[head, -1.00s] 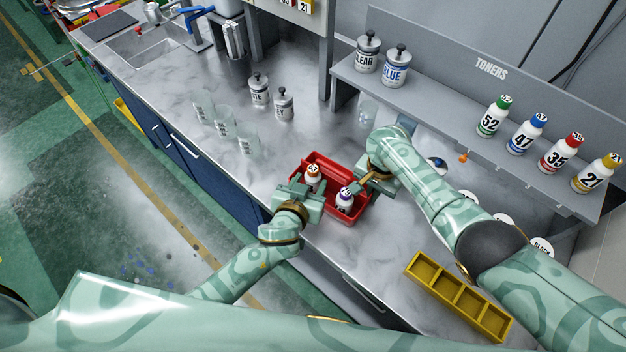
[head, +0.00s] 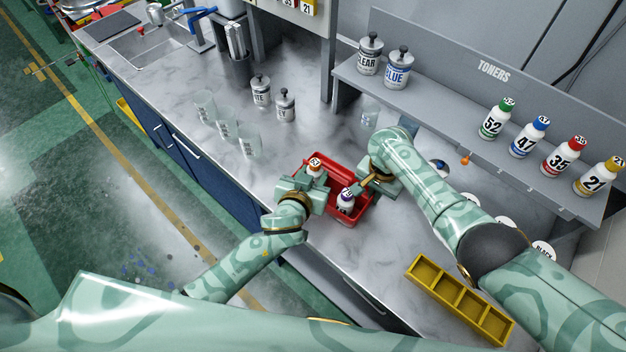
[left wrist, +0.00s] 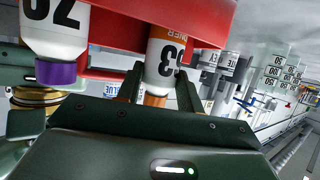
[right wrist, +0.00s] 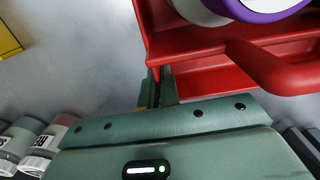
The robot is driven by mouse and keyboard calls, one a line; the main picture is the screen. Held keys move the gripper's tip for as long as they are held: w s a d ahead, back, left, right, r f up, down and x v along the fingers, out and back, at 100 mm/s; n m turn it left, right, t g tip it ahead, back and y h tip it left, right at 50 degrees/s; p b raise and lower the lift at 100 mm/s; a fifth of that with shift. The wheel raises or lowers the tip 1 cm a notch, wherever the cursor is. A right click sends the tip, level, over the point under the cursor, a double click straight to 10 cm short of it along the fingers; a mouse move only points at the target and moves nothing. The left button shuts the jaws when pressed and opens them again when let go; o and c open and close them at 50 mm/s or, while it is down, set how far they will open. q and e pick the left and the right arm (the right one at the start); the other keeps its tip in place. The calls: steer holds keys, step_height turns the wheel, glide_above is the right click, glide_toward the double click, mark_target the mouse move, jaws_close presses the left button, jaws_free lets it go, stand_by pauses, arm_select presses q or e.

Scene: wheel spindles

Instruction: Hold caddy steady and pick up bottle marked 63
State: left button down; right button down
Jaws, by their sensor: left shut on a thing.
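The red caddy (head: 345,217) stands on the counter, with a purple-capped bottle marked 79 (head: 345,201) in its near compartment. My left gripper (head: 312,178) is shut on the orange-capped bottle (head: 314,165) at the caddy's far-left end. In the left wrist view that bottle (left wrist: 166,62) sits between the two fingers, its label partly showing a 3. Its base is hidden, so I cannot tell how far it is clear of the caddy. My right gripper (head: 368,184) is at the caddy's right side. In the right wrist view its fingers (right wrist: 160,90) are close together on the caddy wall (right wrist: 190,48).
A yellow divided tray (head: 459,299) lies at the front right. Several toner bottles (head: 526,138) line the shelf at right. The counter left of the caddy is clear.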

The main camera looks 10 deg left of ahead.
mark_target(313, 174)
arm_select(q)
step_height(313, 174, up, 8)
steer(key=shift+f, duration=0.15)
arm_select(e)
steer(key=c, duration=1.6)
jaws_free()
steer(key=shift+o, duration=0.2)
